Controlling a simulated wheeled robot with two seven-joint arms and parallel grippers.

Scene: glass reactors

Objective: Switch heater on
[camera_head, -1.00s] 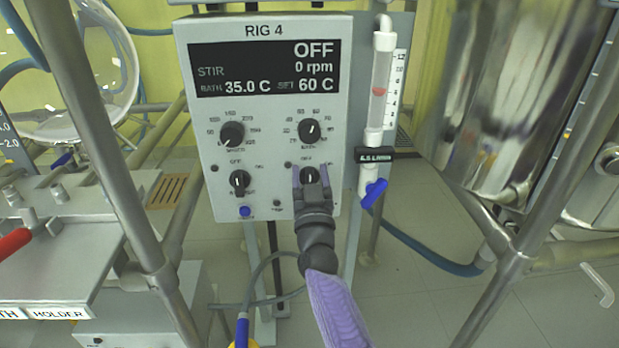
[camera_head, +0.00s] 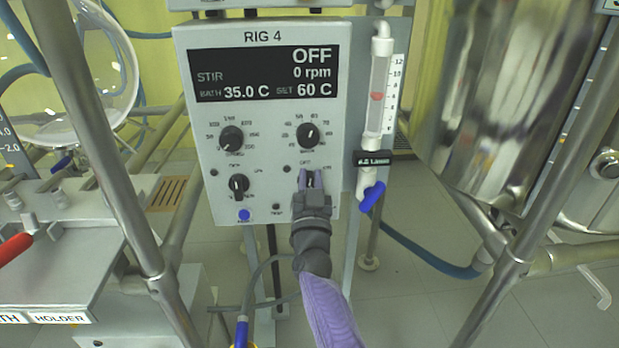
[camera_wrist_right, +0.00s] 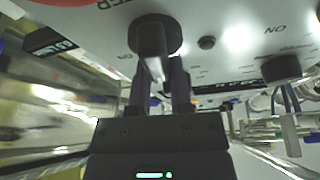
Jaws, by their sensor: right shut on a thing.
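The grey RIG 4 control box (camera_head: 262,113) stands in the middle of the head view. Its screen (camera_head: 265,73) reads OFF, 0 rpm, bath 35.0 C, set 60 C. My right gripper (camera_head: 311,178) is at the lower right knob, with its fingers shut on it and hiding most of it from the head camera. In the right wrist view the black heater knob (camera_wrist_right: 154,38) has its bar between the two fingers (camera_wrist_right: 158,85). The labels around it are partly hidden, with OFF just above the fingers in the head view. My left gripper is out of view.
Other knobs sit at upper left (camera_head: 231,138), upper right (camera_head: 308,134) and lower left (camera_head: 239,185), above a blue button (camera_head: 244,215). A flowmeter with a blue valve handle (camera_head: 372,196) stands close to the right. Metal posts (camera_head: 97,150) flank the box.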

